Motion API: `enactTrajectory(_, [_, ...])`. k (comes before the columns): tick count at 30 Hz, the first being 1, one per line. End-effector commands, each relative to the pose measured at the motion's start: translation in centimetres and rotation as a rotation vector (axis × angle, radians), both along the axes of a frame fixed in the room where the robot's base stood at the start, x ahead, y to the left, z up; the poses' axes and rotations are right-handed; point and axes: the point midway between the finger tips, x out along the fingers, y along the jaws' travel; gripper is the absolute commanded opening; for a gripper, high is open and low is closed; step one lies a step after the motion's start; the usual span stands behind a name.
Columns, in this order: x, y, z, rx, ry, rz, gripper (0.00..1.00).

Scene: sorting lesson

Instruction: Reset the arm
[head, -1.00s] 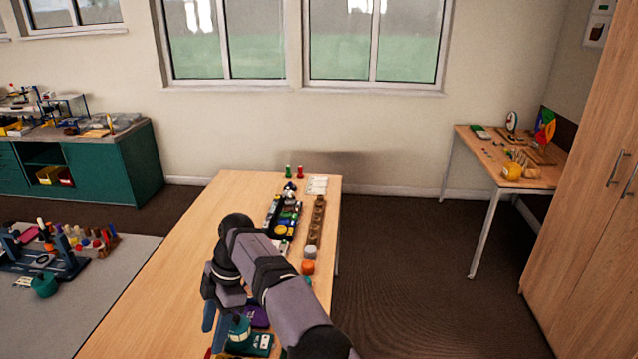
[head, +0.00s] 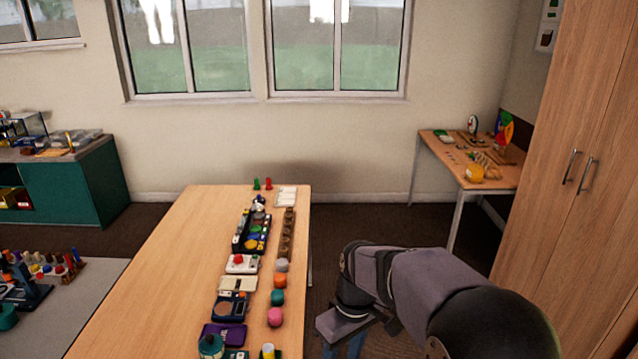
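My arm reaches in from the bottom right, bent, over the dark floor just right of the long wooden table (head: 150,290). My gripper (head: 343,351) hangs at the bottom edge of the head view, beside the table's right edge. Only the upper part of its bluish fingers shows. The tips are cut off by the frame, so I cannot tell whether they are open or shut, or whether they hold anything.
On the table's right side lie a black sorting tray (head: 252,235), a wooden strip (head: 287,235), a red-buttoned white device (head: 242,264), a pink ball (head: 275,317) and a teal jar (head: 211,345). The table's left half is clear. A tall cabinet (head: 565,170) stands right.

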Motion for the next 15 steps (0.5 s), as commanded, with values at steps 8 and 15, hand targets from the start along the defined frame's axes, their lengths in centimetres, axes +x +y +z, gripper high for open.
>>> enactTrajectory(8, [-8.8,-7.3,-1.7,-0.065,0.004,-0.402,0.44])
enactTrajectory(15, [-13.9,-9.9,-3.3,-0.092,0.004,-0.597,0.44])
